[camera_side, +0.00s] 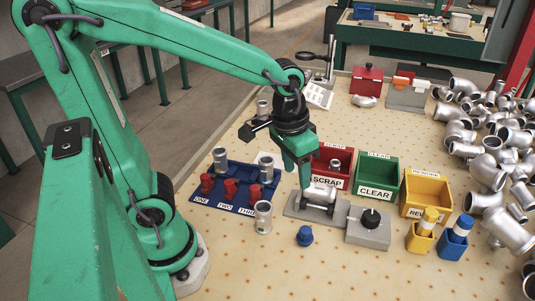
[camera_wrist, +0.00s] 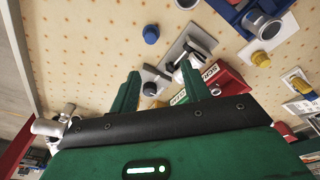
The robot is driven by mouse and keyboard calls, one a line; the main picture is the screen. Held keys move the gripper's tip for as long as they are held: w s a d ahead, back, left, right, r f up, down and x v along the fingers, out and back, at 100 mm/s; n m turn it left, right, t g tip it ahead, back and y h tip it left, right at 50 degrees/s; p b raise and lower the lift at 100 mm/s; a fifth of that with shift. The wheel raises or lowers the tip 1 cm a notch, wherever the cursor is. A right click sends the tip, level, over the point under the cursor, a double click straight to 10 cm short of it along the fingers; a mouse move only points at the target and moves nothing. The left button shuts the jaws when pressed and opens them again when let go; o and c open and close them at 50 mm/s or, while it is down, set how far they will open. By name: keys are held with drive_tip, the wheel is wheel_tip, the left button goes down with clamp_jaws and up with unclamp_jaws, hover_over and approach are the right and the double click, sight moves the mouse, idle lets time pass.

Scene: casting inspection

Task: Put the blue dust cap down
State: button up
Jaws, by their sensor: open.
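The blue dust cap (camera_side: 305,236) sits on the dotted tabletop in the side view, in front of the grey fixture (camera_side: 294,209). Nothing touches it there. My gripper (camera_side: 304,180) is open above the fixture, behind the cap and apart from it. A silver pipe fitting (camera_side: 320,191) is at the fixture, close to my fingertips. In the wrist view my open gripper (camera_wrist: 161,72) shows two spread green fingers.
A blue tray (camera_side: 238,209) with red pieces and metal fittings lies left. A metal fitting (camera_side: 263,217) stands left of the cap. A grey box with a black knob (camera_side: 370,218) is right. Red (camera_side: 333,167), green (camera_side: 377,178) and yellow (camera_side: 426,197) bins stand behind. The front table is clear.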

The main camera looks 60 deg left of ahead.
drive_tip(key=s+a+r+t, duration=0.3)
drive_tip(key=s+a+r, duration=0.1)
drive_tip(key=s+r, duration=0.1)
drive_tip(key=shift+s+a+r+t, duration=0.25)
drive_tip(key=shift+s+t, duration=0.15)
drive_tip(key=shift+s, duration=0.3)
